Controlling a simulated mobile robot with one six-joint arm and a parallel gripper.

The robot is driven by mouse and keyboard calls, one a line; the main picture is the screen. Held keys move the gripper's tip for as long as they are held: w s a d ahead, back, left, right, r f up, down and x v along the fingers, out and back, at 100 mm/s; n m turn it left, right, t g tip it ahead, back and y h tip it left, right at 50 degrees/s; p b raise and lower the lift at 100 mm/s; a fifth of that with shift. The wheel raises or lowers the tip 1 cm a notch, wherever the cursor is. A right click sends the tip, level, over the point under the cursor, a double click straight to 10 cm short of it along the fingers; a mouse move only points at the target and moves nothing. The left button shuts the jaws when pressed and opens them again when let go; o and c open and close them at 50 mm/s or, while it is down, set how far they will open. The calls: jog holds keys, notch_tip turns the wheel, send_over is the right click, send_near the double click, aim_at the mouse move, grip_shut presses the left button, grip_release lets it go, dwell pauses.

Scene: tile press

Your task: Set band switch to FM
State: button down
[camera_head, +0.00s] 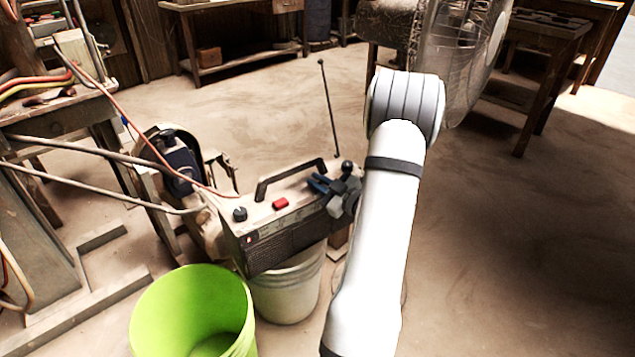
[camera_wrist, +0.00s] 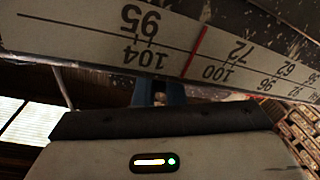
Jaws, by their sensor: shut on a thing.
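The radio (camera_head: 262,222) is a dark, worn box with a carry handle (camera_head: 290,180), standing above a pale bucket. My gripper (camera_head: 321,184) is at the radio's right end, its blue fingers at the top edge. In the wrist view the fingers (camera_wrist: 158,93) are close together below the tuning dial (camera_wrist: 105,42), shut on a small part, which I take to be the band switch. The fingers mostly hide it, and its setting cannot be read. The dial appears upside down, with a red needle (camera_wrist: 195,52).
A red button (camera_head: 280,203) and a black knob (camera_head: 240,214) sit on the radio's top. A thin antenna (camera_head: 329,105) rises behind it. The pale bucket (camera_head: 290,295) and a green bucket (camera_head: 165,315) stand in front. A fan (camera_head: 465,60) stands at back; the floor at right is clear.

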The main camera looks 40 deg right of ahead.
jog(key=shift+r, duration=0.1)
jog(key=shift+d+r+m+p, duration=0.1)
jog(key=shift+d+m+p, duration=0.15)
jog(key=shift+m+p, duration=0.7)
jog(key=shift+d+m+t+p, duration=0.25)
jog(key=shift+m+t+p, duration=0.1)
jog(key=shift+m, duration=0.65)
jog(key=shift+d+m+t+p, duration=0.2)
jog(key=shift+m+t+p, duration=0.1)
jog(key=shift+m, duration=0.65)
jog(key=shift+h, duration=0.3)
